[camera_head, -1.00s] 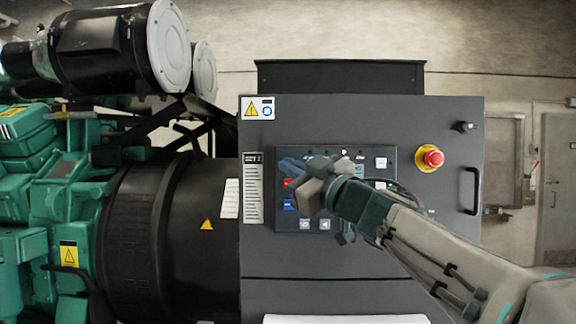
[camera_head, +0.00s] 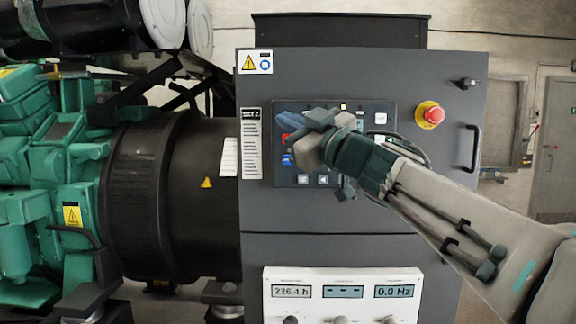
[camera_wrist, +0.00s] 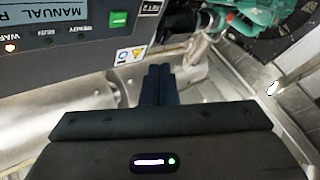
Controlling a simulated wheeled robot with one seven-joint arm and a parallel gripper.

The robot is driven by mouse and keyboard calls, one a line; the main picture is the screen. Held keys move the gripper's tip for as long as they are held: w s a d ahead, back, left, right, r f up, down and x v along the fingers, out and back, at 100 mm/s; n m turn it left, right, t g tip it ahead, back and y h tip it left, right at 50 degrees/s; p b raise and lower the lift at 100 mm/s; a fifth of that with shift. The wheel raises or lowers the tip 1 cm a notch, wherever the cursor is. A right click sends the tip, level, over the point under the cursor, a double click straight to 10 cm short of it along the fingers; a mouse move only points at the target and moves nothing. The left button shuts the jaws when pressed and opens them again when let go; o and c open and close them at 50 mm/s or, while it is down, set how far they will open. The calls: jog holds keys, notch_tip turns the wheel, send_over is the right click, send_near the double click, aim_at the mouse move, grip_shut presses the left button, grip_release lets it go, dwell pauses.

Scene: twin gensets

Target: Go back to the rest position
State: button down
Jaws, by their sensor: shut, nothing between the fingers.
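My gripper (camera_head: 288,118) is in front of the control panel (camera_head: 380,150) on the grey cabinet in the head view, hiding part of the panel. Its fingers point left. In the wrist view my gripper (camera_wrist: 160,84) has its two dark fingers together with nothing between them. The panel's lower edge (camera_wrist: 80,22) shows there at upper left, with a screen reading "MANUAL" and a lit green button. I cannot tell from the head view how far the gripper stands from the panel.
A red emergency stop (camera_head: 430,115) and a door handle (camera_head: 474,149) are on the cabinet (camera_head: 340,250) at right. A white meter box (camera_head: 342,281) shows below. The green engine (camera_head: 40,190) and black generator housing (camera_head: 155,195) fill the left. A grey door (camera_head: 556,150) stands at far right.

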jog(key=s+d+f+m+g+h, duration=0.1)
jog(key=s+d+f+m+h, duration=0.1)
jog(key=d+f+m+h, duration=0.7)
jog(key=s+d+f+m+g+h, duration=0.1)
jog(key=d+f+m+h, duration=0.2)
jog(key=d+f+h, duration=0.75)
jog(key=s+a+f+g+y, duration=0.1)
jog(key=s+f+g, duration=0.2)
jog(key=s+f, duration=0.3)
jog(key=s+a+f+m+g+y, duration=0.1)
jog(key=s+a+f+g+y, duration=0.1)
jog(key=s+f+g, duration=0.2)
jog(key=s+a+f+g+y, duration=0.1)
jog(key=s+f+g+y, duration=0.1)
jog(key=s+f, duration=0.7)
notch_tip(320, 180, down, 6)
jog(key=shift+s+a+r+m+g, duration=0.25)
jog(key=shift+s+a+m+g, duration=0.15)
jog(key=shift+g, duration=0.3)
jog(key=shift+y, duration=0.25)
dwell(2.9)
